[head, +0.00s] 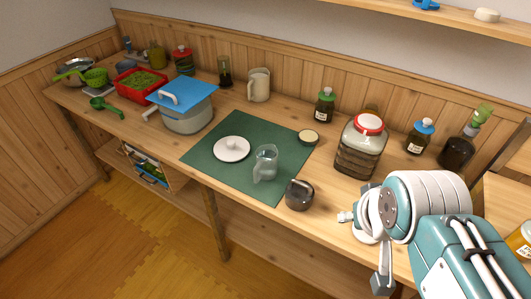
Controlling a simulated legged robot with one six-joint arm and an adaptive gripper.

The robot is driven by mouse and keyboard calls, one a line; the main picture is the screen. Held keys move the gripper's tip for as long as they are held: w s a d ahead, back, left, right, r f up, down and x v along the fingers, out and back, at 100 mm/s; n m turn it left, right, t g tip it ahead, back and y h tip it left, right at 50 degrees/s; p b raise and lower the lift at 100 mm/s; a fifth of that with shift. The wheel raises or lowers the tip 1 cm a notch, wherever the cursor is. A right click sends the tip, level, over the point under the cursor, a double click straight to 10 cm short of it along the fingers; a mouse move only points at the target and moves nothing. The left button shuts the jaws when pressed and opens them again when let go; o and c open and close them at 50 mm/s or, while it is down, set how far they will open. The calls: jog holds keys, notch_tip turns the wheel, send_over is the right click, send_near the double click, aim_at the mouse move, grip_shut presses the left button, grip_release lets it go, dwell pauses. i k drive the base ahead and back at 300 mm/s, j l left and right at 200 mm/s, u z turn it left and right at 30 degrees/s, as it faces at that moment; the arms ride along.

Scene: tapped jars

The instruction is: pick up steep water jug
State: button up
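A clear glass jug (265,163) stands upright on the dark green mat (232,125), near its right front part. A cream-coloured jug (259,85) stands farther back by the wooden back panel. Nothing labels either one as the steep water jug; the clear one looks like a water jug. My gripper (371,248) is at the lower right, in front of the counter edge, to the right of the clear jug and apart from it. My own arm partly hides it, and its finger opening does not show clearly. I see nothing held in it.
A white lid (231,148) lies left of the clear jug; a dark pot (299,195) stands to its right. A large red-lidded jar (360,145) stands close to my arm. A blue-lidded pot (186,112) is left of the mat. A shelf (455,21) overhangs the back right.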

aim_at(264, 168)
jog(key=i+j, duration=0.15)
jog(key=j, duration=0.2)
jog(key=i+j, duration=0.15)
jog(key=j, duration=0.15)
jog(key=i+j+u, duration=0.1)
jog(key=j, duration=0.25)
jog(key=i+j, duration=0.15)
jog(key=j, duration=0.2)
